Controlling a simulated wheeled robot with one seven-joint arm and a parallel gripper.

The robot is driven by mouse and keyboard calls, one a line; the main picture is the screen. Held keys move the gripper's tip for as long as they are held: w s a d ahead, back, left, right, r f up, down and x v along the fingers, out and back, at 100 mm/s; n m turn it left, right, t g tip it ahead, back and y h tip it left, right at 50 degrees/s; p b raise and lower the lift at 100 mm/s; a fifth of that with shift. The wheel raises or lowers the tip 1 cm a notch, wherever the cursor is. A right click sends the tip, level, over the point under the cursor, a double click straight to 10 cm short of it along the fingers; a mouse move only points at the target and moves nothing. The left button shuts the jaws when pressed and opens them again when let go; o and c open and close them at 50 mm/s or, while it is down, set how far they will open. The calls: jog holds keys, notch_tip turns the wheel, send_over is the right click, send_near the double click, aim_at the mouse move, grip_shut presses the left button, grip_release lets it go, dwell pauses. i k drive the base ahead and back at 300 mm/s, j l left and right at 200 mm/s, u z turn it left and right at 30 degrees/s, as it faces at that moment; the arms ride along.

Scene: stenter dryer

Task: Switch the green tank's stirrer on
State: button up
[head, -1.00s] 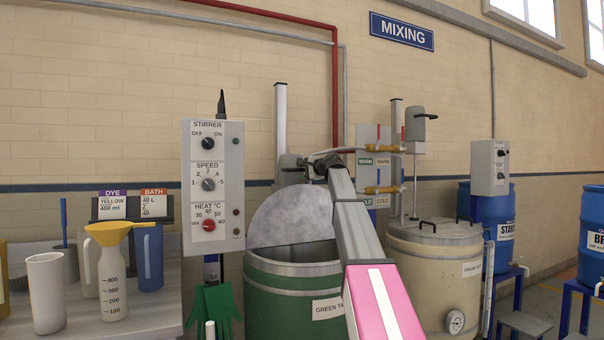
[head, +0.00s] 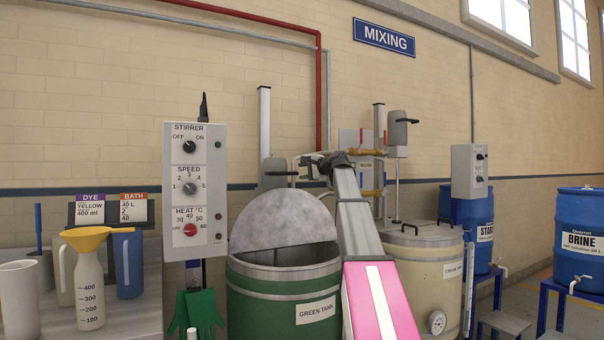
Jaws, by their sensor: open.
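The green tank (head: 270,312) stands at centre, labelled GREEN TANK, with a half-round grey lid (head: 285,222) raised at its rim. Left of it is a pale control panel (head: 178,245). Its top black STIRRER knob (head: 189,147) sits between OFF and ON; its pointer seems toward OFF but is small. A dark green lamp (head: 217,144) beside it looks unlit. Below are the SPEED knob (head: 190,188) and red HEAT knob (head: 190,230). My gripper (head: 298,172) is open, small and partly hidden at the arm's far end, right of the panel and apart from its knobs.
A cream tank (head: 425,275) stands right of my arm, with its own panel (head: 469,170). Blue barrels, including BRINE (head: 585,240), are further right. A bench (head: 120,318) with jugs and a yellow funnel (head: 88,238) is left. Green gloves (head: 196,312) hang under the panel.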

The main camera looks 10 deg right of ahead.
aim_at(189, 146)
jog(key=k+l, duration=0.8)
jog(key=l, duration=0.1)
